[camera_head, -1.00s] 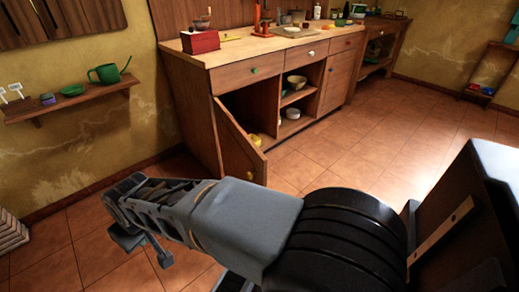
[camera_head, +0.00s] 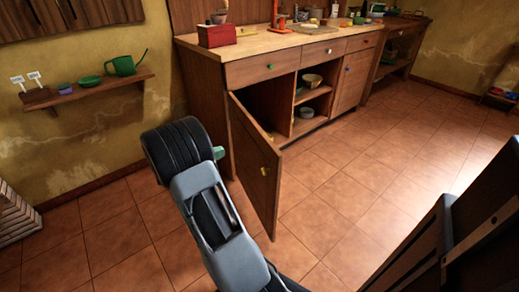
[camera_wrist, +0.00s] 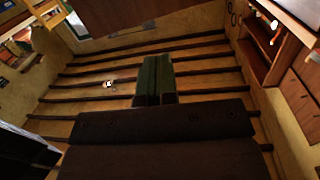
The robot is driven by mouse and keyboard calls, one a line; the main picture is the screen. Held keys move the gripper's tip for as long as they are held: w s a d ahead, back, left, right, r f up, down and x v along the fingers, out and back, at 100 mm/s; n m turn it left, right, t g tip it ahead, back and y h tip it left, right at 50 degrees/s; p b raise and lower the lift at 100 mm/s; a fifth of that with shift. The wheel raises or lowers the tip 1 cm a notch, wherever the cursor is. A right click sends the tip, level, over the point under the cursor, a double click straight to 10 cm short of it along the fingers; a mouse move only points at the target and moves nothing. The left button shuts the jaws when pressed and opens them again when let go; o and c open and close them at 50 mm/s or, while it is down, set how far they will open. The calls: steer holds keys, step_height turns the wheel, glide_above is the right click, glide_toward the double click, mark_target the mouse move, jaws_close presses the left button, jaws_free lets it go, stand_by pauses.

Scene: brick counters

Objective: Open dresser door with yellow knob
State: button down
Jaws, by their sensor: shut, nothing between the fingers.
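The dresser door (camera_head: 254,150) with the yellow knob (camera_head: 263,171) stands swung out from the left end of the wooden dresser (camera_head: 208,110), hinged on its left edge. The dark compartment behind it shows. My gripper (camera_head: 218,154) is to the left of the door in the head view, mostly hidden by my wrist, with only a greenish tip visible. In the wrist view my gripper's two fingers (camera_wrist: 155,80) are together with nothing between them. A brown panel (camera_wrist: 130,14) crosses the top of that view; I cannot tell whether it is the door.
Dresser shelves (camera_head: 314,101) hold bowls right of the open compartment. A red box (camera_head: 216,36) and other items stand on the countertop (camera_head: 245,47). A wall shelf (camera_head: 95,91) with a green watering can (camera_head: 125,63) is at left. Tiled floor (camera_head: 345,190) is clear at right.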

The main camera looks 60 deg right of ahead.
mark_target(266, 145)
steer(key=s+d+g+b, duration=0.1)
steer(key=s+d, duration=0.2)
steer(key=s+d+g+b, duration=0.1)
steer(key=s+d+b, duration=0.1)
steer(key=s+d, duration=0.1)
steer(key=s+d+f+m+g+b, duration=0.1)
steer(key=s+d, duration=0.2)
steer(key=d, duration=0.1)
steer(key=shift+s+y+b, duration=0.1)
steer(key=shift+y+b, duration=0.2)
steer(key=shift+y, duration=0.1)
steer(key=shift+s+d+r, duration=0.15)
steer(key=shift+s+d, duration=0.2)
steer(key=shift+d, duration=0.2)
